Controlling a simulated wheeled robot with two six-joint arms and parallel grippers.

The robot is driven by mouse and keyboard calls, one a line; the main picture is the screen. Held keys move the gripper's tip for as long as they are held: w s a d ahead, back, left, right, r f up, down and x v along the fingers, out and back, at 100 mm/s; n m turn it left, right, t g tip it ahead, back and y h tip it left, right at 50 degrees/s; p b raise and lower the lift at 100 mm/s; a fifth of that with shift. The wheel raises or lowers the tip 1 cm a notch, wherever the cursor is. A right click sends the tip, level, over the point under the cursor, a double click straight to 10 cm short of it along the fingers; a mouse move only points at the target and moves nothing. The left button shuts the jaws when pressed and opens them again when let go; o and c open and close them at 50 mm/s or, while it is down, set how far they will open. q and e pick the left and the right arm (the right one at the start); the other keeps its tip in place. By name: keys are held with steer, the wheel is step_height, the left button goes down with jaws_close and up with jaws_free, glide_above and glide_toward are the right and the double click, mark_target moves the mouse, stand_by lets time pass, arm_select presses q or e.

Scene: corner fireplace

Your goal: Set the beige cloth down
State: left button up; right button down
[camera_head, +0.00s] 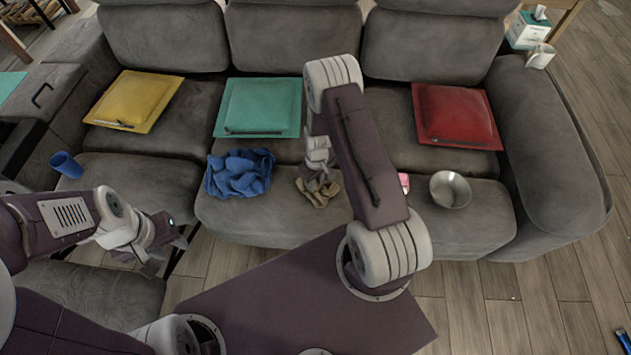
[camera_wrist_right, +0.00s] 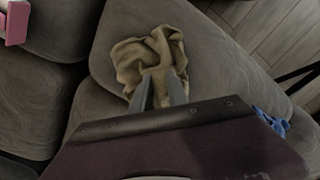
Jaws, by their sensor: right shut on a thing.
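The beige cloth (camera_head: 319,193) is a small crumpled heap at the front of the sofa's middle seat, partly hidden by my right arm. My right gripper (camera_head: 322,184) is over it, pointing down. In the right wrist view the cloth (camera_wrist_right: 148,58) is bunched at the fingertips of my right gripper (camera_wrist_right: 160,88), which is shut on it. The cloth is at or just above the seat; I cannot tell whether it bears on it. My left gripper (camera_head: 160,248) is low at the left, apart from the cloth; its fingers are too unclear to read.
A blue cloth (camera_head: 240,173) lies just left of the beige one. A metal bowl (camera_head: 450,190) and a pink thing (camera_head: 404,183) are to the right. A blue cup (camera_head: 66,164) is at the far left.

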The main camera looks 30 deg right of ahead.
steer(key=c, duration=1.3)
jaws_free()
steer(key=shift+f, duration=0.1)
steer(key=shift+r+p, duration=0.3)
steer(key=shift+r, duration=0.1)
step_height(320, 180, up, 11)
steer(key=p, duration=0.3)
steer(key=s+a+r+m+t, duration=0.1)
steer(key=s+a+r+m, duration=0.2)
steer(key=s+r, duration=0.9)
steer(key=a+r, duration=0.3)
steer(key=shift+s+r, duration=0.15)
steer(key=shift+r, duration=0.05)
